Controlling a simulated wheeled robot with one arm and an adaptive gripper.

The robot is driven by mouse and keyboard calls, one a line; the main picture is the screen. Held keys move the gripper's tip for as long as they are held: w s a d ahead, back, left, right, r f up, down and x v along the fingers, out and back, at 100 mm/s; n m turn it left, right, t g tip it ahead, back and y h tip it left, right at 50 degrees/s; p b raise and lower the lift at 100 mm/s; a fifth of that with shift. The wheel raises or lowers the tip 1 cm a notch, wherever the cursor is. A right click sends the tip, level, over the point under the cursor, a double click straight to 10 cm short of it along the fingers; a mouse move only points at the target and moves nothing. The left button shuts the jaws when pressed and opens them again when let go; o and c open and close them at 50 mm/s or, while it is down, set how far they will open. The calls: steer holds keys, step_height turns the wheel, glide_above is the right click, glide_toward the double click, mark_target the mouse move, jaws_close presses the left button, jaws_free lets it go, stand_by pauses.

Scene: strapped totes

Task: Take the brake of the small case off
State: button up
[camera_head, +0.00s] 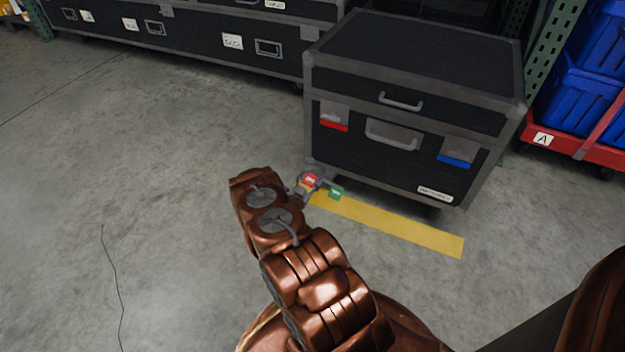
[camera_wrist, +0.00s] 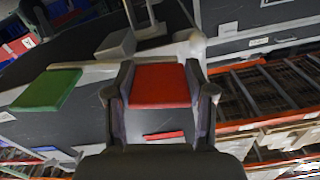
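The small case (camera_head: 405,150) is a black box with grey edges, standing on casters. Low at its front left corner are a red pedal (camera_head: 311,179) and a green pedal (camera_head: 336,193). In the wrist view the red pedal (camera_wrist: 160,86) shows large between the fingers of my gripper (camera_wrist: 160,92), and the green pedal (camera_wrist: 47,90) is to the left. My gripper (camera_head: 304,187) is at the red pedal in the head view. Its fingers are apart, one on each side of the red pedal; I cannot tell whether they touch it. The caster behind the pedals is mostly hidden.
A yellow floor strip (camera_head: 390,224) runs along the case's front. A long black case (camera_head: 200,35) stands behind at the left. Blue bins (camera_head: 585,95) on a red base (camera_head: 570,148) stand at the right. The grey floor at the left is clear.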

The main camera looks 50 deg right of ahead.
steer(key=o, duration=0.4)
steer(key=shift+c, duration=0.2)
steer(key=shift+s+a, duration=0.1)
steer(key=shift+a, duration=0.45)
steer(key=v, duration=1.1)
steer(key=shift+d+r, duration=0.1)
steer(key=shift+d, duration=0.05)
